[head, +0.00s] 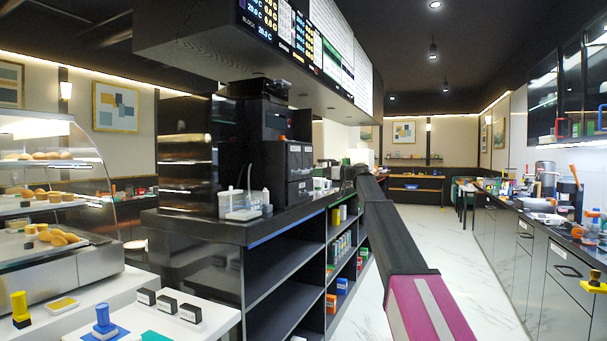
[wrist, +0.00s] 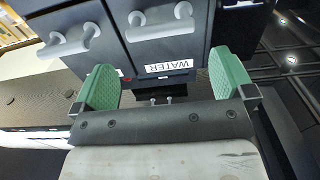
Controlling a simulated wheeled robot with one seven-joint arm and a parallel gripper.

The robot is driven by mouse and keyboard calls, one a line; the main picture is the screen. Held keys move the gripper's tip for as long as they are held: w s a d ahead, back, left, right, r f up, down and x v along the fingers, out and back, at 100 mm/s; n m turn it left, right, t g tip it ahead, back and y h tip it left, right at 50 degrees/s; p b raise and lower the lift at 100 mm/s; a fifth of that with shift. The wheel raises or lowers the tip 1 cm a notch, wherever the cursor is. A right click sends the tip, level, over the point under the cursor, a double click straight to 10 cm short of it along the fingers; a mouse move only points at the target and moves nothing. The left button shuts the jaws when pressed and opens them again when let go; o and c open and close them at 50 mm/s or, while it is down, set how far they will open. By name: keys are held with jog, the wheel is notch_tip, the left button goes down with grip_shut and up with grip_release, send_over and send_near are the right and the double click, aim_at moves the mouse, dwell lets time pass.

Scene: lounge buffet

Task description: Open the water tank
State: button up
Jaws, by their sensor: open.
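In the wrist view, a dark front panel (wrist: 160,48) carries a white label reading WATER (wrist: 170,66), upside down in the picture. A pale grey handle (wrist: 160,30) with two round posts sits on this panel. My gripper (wrist: 163,68) has green fingers spread wide apart, with nothing between them. The WATER label shows between the fingers, and the handle lies beyond the fingertips, apart from them. In the head view, a black machine with drawer-like fronts (head: 299,165) stands on the counter. My gripper cannot be made out in the head view.
A second grey handle (wrist: 70,42) is on the neighbouring panel at left in the wrist view. The aisle floor (head: 450,245) at right is clear.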

aim_at(306, 172)
jog(key=x, duration=1)
jog(key=shift+f, duration=0.15)
jog(key=c, duration=1)
jog(key=shift+o, duration=0.2)
jog(key=v, duration=1.9)
jog(key=shift+s+d, duration=0.15)
jog(key=shift+d, duration=0.15)
jog(key=o, duration=1)
jog(key=shift+c, duration=0.2)
jog(key=v, duration=1.1)
